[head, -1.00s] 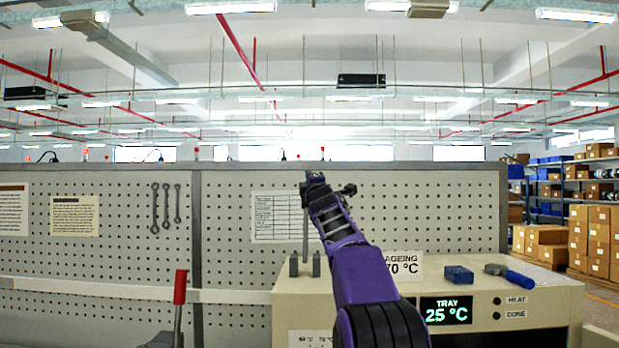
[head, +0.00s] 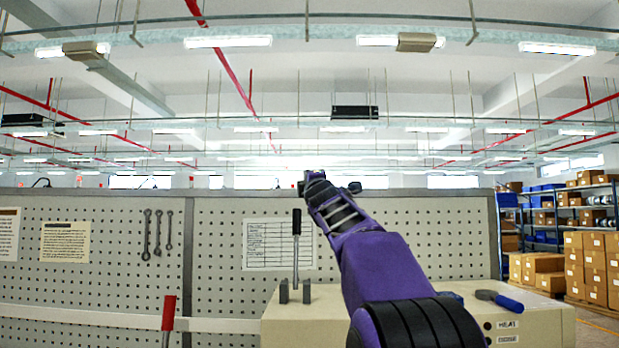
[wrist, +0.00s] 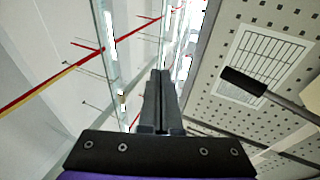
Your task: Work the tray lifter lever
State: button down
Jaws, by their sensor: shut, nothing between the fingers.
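A lever with a black grip (head: 296,222) and a thin grey rod stands upright between two short dark posts (head: 295,292) on the cream machine (head: 320,318). In the wrist view the black grip (wrist: 243,82) lies to the right of my fingers, clearly apart from them. My gripper (head: 303,186) is shut and empty, raised above the lever's top in the head view. Its closed fingertips also show in the wrist view (wrist: 160,75). A second lever with a red grip (head: 168,313) stands at the lower left; its base is out of view. No label shows which lever is the tray lifter.
A perforated panel (head: 90,285) with a chart (head: 279,258) and hanging spanners (head: 158,232) stands behind. A blue-handled tool (head: 500,300) lies on the machine's right side. Shelves with boxes (head: 590,265) are far right.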

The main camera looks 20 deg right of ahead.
jog(key=shift+s+r, duration=0.4)
jog(key=shift+s, duration=0.35)
